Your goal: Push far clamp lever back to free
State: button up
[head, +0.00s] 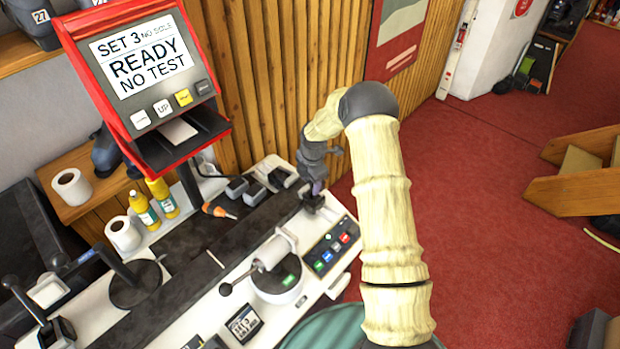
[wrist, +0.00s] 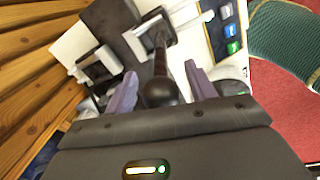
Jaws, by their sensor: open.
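The far clamp (head: 313,204) stands at the far right end of the white bench, mostly hidden under my gripper in the head view. In the wrist view its metal body (wrist: 150,30) shows at the top. Its lever (wrist: 163,91), a dark shaft with a round black knob, points toward the camera. My gripper (head: 317,187) is over this clamp, its purple fingers (wrist: 160,70) open. The knob is between the fingers, near the palm, with gaps visible on both sides. I cannot tell whether it touches the palm.
A near clamp (head: 50,330) with a black-knobbed lever is at the lower left. A button panel (head: 332,248) lies right beside the far clamp. A red-framed screen (head: 140,65) reads "SET 3 READY NO TEST". Wood slat wall (head: 265,80) stands close behind; red floor (head: 480,190) is open at right.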

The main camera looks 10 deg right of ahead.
jog(key=shift+f, duration=0.25)
grip_shut()
